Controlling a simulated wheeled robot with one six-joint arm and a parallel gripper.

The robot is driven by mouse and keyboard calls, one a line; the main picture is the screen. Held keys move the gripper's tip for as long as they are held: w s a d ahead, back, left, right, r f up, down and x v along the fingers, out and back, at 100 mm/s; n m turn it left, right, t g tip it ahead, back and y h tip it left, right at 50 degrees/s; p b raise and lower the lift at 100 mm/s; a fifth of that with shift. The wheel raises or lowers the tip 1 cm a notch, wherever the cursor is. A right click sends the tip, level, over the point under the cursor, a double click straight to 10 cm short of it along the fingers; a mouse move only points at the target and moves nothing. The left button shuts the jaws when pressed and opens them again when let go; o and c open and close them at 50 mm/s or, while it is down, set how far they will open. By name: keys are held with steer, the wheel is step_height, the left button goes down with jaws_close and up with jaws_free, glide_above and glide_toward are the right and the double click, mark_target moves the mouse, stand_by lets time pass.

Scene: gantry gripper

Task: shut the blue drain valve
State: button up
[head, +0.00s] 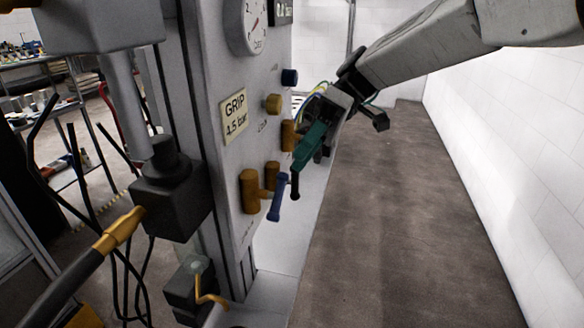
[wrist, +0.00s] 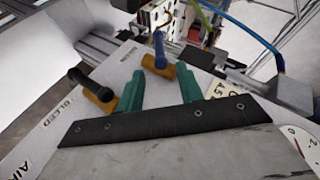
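The blue drain valve has a blue lever (head: 278,197) on a brass body (head: 250,191), low on the grey panel; the lever hangs down, slightly tilted. In the wrist view the blue lever (wrist: 159,45) and its brass body (wrist: 157,66) lie just beyond and between the fingertips. My gripper (head: 301,166) has green fingers and is in front of the panel, above and right of the blue lever. In the wrist view my gripper (wrist: 158,80) is open, with nothing between the fingers. I cannot tell its exact distance from the lever.
A second valve with a black lever (wrist: 82,78) sits close beside the blue one. Knobs (head: 289,77) and a pressure gauge (head: 248,25) are higher on the panel. A black block (head: 170,203) with hoses stands left. Floor on the right (head: 400,220) is clear.

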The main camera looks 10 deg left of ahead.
steer(key=shift+w+d+r, duration=0.1)
steer(key=shift+w+r, duration=0.05)
steer(key=shift+w, duration=0.1)
